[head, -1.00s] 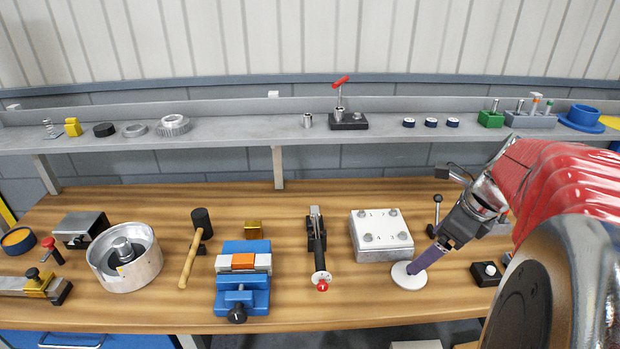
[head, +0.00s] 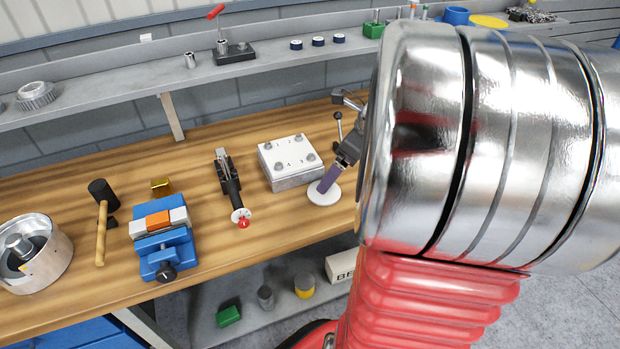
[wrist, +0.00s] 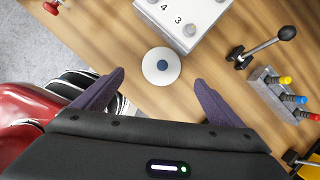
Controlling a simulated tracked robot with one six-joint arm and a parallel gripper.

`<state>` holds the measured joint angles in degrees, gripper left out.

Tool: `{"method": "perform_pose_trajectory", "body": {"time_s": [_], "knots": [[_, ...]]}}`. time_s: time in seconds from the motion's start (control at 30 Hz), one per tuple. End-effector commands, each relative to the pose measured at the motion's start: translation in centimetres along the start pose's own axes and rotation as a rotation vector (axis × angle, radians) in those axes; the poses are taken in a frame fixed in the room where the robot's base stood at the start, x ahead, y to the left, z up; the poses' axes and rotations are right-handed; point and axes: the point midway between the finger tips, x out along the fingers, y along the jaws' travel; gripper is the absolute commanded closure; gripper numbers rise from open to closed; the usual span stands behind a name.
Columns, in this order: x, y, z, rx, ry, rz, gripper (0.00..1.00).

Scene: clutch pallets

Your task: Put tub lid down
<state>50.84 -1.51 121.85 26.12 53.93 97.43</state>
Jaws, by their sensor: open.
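The tub lid, a white disc with a dark blue knob, lies flat on the wooden bench near its front edge in the head view (head: 317,198). It also shows in the wrist view (wrist: 150,75), just beyond my fingertips. My gripper (head: 325,188) points down at the lid from the upper right, its purple fingers overlapping the disc in the head view. In the wrist view my gripper (wrist: 160,78) is open, its two fingers spread wide on either side of the lid with nothing between them. Whether a finger touches the lid I cannot tell.
A white-topped numbered block (head: 290,150) stands close behind the lid. A black toggle clamp with a red tip (head: 230,185) and a blue vise (head: 163,245) are to the left. In the wrist view, a black-knobbed lever (wrist: 265,47) and a block with coloured pegs (wrist: 272,93) are at right.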

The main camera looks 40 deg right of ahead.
Motion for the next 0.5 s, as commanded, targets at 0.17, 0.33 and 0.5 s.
{"method": "perform_pose_trajectory", "body": {"time_s": [0.17, 0.33, 0.5], "knots": [[2.6, 0.1, 0.0, -0.003, 0.001, 0.002, 0.09], [3.5, 0.0, 0.0, -0.001, 0.000, 0.000, 0.09], [3.5, 0.0, 0.0, -0.002, 0.000, -0.001, 0.09]]}}
